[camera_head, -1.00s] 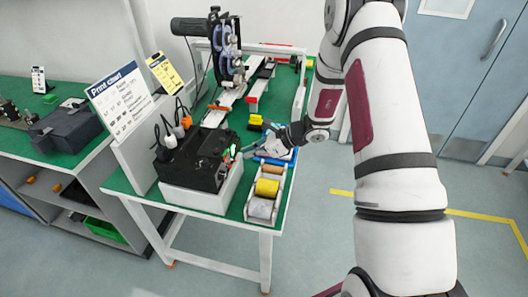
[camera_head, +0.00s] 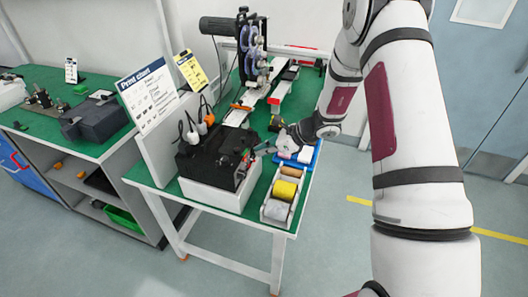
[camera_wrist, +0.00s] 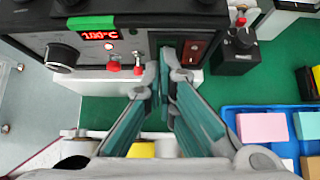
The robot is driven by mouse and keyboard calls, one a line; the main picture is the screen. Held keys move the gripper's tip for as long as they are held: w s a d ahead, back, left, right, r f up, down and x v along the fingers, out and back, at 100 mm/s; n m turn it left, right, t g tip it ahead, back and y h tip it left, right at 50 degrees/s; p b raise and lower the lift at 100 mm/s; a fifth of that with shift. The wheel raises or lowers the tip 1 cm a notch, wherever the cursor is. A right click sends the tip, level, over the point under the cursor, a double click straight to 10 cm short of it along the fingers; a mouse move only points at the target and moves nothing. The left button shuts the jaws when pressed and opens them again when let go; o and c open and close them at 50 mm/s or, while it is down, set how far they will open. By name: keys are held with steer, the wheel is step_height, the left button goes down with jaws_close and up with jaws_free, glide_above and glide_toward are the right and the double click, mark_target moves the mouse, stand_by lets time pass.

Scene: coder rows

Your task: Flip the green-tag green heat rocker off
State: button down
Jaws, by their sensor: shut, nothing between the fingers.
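The black heating unit (camera_head: 208,157) stands on a white base on the green bench. In the wrist view its front carries a green tag (camera_wrist: 91,22), a red display (camera_wrist: 100,35) reading about 100 °C, a black knob (camera_wrist: 62,55) and two small red-capped controls (camera_wrist: 125,67). A dark red rocker (camera_wrist: 193,50) sits at the panel's right, just beside my fingertips. I cannot make out a green rocker; my fingers cover part of the panel. My gripper (camera_wrist: 166,68) is shut and empty, its tips close to the panel; contact is unclear. It also shows in the head view (camera_head: 262,151).
A blue tray (camera_wrist: 232,120) with coloured blocks lies right of my gripper. A spool rack (camera_head: 275,211) stands at the bench front. A print chart (camera_head: 150,90) stands behind.

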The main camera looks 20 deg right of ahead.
steer(key=shift+r, duration=0.2)
steer(key=shift+r, duration=0.6)
steer(key=shift+s+d, duration=0.15)
steer(key=shift+d, duration=0.1)
steer(key=v, duration=1.2)
steer(key=shift+r, duration=0.45)
steer(key=shift+s, duration=0.1)
